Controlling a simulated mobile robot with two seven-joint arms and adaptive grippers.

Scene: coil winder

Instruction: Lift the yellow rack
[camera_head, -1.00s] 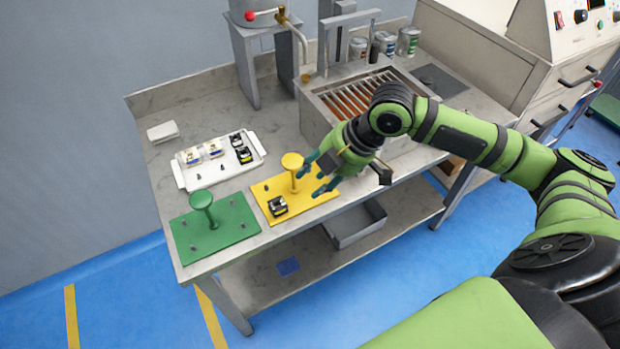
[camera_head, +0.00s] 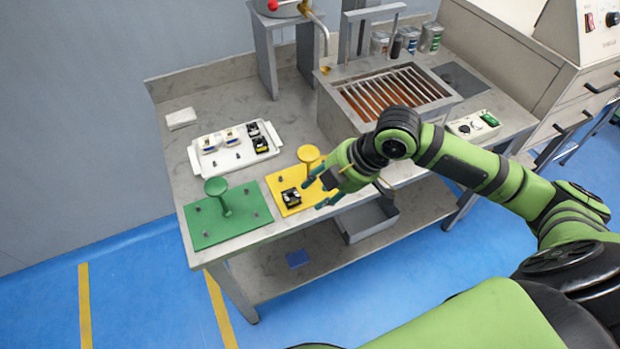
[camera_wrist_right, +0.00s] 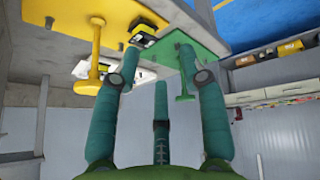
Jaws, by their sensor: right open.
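The yellow rack (camera_head: 284,200) is a flat yellow plate with a mushroom-shaped handle (camera_head: 308,155). It lies on the bench beside the green rack (camera_head: 228,219). A black part (camera_head: 290,197) sits on the yellow plate. My right gripper (camera_head: 313,190) is open and empty over the front right part of the yellow rack, hiding some of it. In the right wrist view, the yellow handle (camera_wrist_right: 95,62) stands left of the open fingers (camera_wrist_right: 158,62), not between them. The green rack (camera_wrist_right: 200,45) shows there behind the fingers. My left gripper is out of view.
A white tray (camera_head: 235,158) with several small parts lies behind the racks. A metal bath with a grille (camera_head: 388,95) stands to the right. A control box (camera_head: 474,125) is on the bench's right end. A grey bin (camera_head: 366,218) sits on the lower shelf.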

